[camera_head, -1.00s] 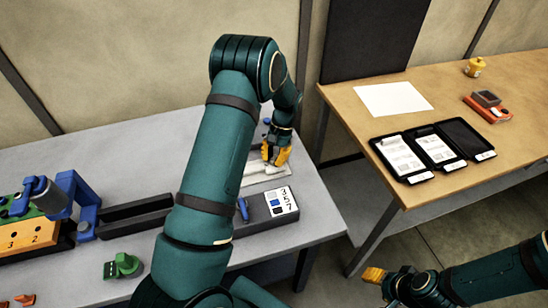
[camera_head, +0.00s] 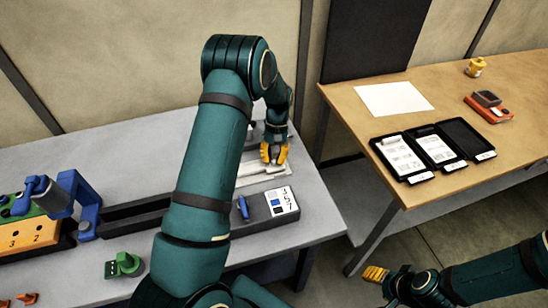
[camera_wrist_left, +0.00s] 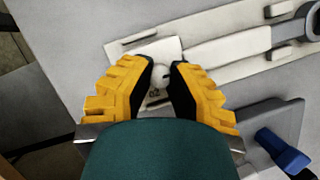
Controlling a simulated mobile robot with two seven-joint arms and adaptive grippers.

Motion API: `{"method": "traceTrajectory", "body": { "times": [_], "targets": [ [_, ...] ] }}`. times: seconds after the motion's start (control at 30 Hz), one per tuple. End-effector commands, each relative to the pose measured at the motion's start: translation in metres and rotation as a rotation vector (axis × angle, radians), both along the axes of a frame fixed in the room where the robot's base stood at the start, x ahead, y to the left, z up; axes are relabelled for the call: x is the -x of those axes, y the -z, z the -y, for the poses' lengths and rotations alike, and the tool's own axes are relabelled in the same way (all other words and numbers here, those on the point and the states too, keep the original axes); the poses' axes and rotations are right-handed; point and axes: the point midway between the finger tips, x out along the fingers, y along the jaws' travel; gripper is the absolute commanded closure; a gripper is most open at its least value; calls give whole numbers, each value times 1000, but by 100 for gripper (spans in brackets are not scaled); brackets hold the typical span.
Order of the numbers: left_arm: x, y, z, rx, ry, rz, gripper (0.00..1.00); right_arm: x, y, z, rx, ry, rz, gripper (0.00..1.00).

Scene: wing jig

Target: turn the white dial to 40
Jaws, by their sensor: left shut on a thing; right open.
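My left gripper (camera_head: 273,155) is over the pale fixture (camera_head: 252,180) at the right end of the grey table. In the left wrist view its yellow fingers (camera_wrist_left: 162,72) are closed around a small round white knob (camera_wrist_left: 158,74), which appears to be the white dial. The dial sits on a white plate (camera_wrist_left: 140,52). Its marks are mostly covered by the fingers, and I cannot read its setting. My right gripper (camera_head: 375,273) is open and empty at the lower right, away from the tables.
A dark grey box (camera_head: 257,212) with a blue lever (camera_head: 243,207) and a number card (camera_head: 282,202) stands just in front of the fixture. A green part (camera_head: 124,265) and a blue clamp (camera_head: 82,205) are further left. The wooden table (camera_head: 400,200) holds black folders (camera_head: 435,150).

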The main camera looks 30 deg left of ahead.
Motion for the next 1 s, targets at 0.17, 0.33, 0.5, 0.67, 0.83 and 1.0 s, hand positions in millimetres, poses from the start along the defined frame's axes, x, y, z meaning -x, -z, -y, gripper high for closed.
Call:
{"method": "traceTrajectory", "body": {
  "times": [0.17, 0.33, 0.5, 0.67, 0.83, 1.0],
  "targets": [
    [1, 1, 0, 0, 0, -2, 100, 0, 0, 0, 0, 0, 0, 46],
    [1, 1, 0, 0, 0, -2, 48, 0, 0, 0, 0, 0, 0, 46],
    [0, 0, 0, 0, 1, -1, 48, 0, 0, 0, 0, 0, 0, 46],
    [-2, -4, -1, 0, 1, 1, 48, 0, 0, 0, 0, 0, 0, 46],
    [-11, -26, -4, -1, 1, 3, 48, 0, 0, 0, 0, 0, 0, 46],
    [-23, -59, -8, 0, 1, 3, 48, 0, 0, 0, 0, 0, 0, 46]
  ]
}}
